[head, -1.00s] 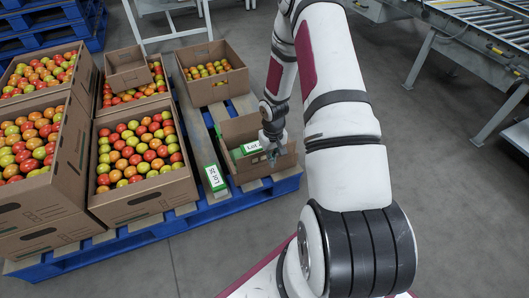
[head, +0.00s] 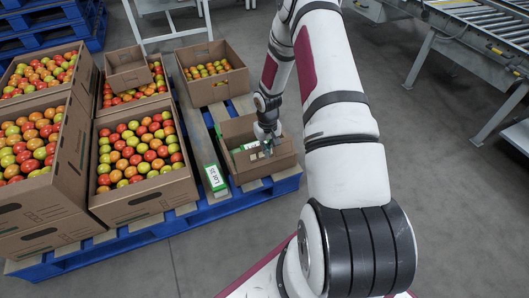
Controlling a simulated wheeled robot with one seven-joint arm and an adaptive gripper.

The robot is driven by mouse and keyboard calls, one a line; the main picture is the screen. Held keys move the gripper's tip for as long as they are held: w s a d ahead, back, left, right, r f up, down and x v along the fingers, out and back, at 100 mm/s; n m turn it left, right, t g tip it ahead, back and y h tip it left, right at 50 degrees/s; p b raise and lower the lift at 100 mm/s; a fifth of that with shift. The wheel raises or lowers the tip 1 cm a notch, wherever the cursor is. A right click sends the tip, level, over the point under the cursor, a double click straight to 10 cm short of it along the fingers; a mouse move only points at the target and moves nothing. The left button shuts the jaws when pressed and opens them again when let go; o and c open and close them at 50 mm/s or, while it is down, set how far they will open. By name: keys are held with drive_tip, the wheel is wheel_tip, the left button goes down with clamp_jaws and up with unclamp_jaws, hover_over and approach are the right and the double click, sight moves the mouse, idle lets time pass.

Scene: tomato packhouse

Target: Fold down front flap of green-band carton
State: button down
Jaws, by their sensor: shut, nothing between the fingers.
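The small open brown carton (head: 279,165) stands at the front right corner of the blue pallet. A white card with a green edge, lettering partly hidden, lies inside it at the left. My gripper (head: 268,151) is shut and empty, pointing down at the carton just behind its front wall. My wrist hides part of the carton's inside. Whether the fingertips touch the cardboard is too small to tell, and the front flap's exact position is unclear.
Tomato-filled cartons (head: 150,201) occupy the pallet's left; another (head: 218,88) stands behind. The blue pallet (head: 225,212) has bare slats between them. Grey floor is clear in front. A roller conveyor (head: 470,40) stands at upper right.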

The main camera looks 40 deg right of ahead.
drive_tip(key=shift+w+d, duration=0.25)
drive_tip(key=shift+w, duration=0.5)
drive_tip(key=shift+w+d, duration=0.2)
drive_tip(key=shift+w, duration=0.5)
drive_tip(key=shift+w+d+f+b, duration=0.25)
drive_tip(key=shift+w+f+b, duration=0.35)
drive_tip(key=shift+w, duration=0.25)
drive_tip(key=shift+w+d+f+b, duration=0.2)
drive_tip(key=shift+w+f+b, duration=0.2)
drive_tip(key=shift+w+f, duration=0.5)
wheel_tip(320, 180, up, 8)
drive_tip(key=p, duration=0.5)
